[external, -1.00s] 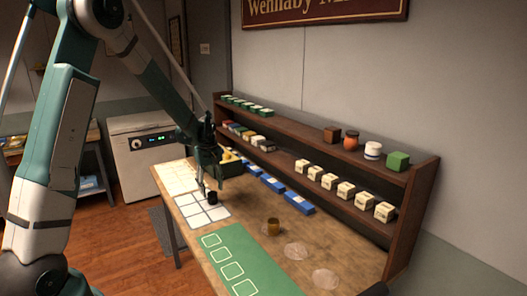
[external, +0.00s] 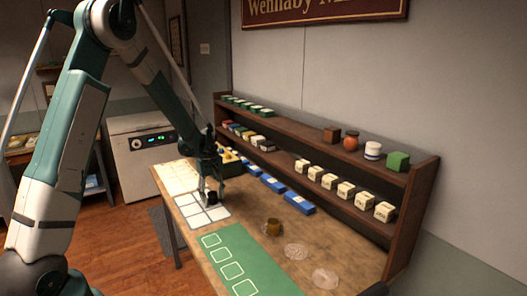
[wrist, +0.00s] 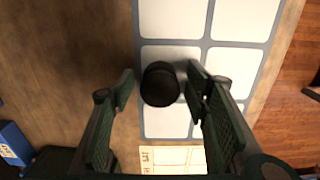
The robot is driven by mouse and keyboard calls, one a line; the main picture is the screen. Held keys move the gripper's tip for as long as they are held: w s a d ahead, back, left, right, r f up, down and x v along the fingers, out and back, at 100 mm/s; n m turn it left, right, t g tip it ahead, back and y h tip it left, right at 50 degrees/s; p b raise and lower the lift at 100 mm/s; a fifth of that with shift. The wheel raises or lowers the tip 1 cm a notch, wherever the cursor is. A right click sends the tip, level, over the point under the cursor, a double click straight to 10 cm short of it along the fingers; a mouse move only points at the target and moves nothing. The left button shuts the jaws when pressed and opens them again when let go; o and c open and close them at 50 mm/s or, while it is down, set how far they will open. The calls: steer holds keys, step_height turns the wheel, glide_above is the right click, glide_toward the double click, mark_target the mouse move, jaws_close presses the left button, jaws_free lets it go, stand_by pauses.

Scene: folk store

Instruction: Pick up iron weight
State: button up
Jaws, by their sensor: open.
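The iron weight (wrist: 160,84) appears as a small dark cylinder on the white-squared grid mat (wrist: 172,124). It stands between the two fingers of my gripper (wrist: 161,92) in the wrist view, with a visible gap on either side. In the external view, my gripper (external: 210,189) is low over the mat, and the dark weight (external: 212,198) shows at its fingertips. My gripper is open and holds nothing. The fingers partly hide the weight in the external view.
A green mat (external: 238,262) lies at the front. Blue boxes (external: 299,204) line the shelf's foot. The shelf unit (external: 420,200) bounds the table's back.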

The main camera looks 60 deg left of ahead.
mark_target(212, 194)
steer(key=shift+c, duration=0.6)
steer(key=c, duration=1.3)
steer(key=shift+o, duration=0.2)
steer(key=shift+r, duration=0.2)
steer(key=shift+r, duration=4.85)
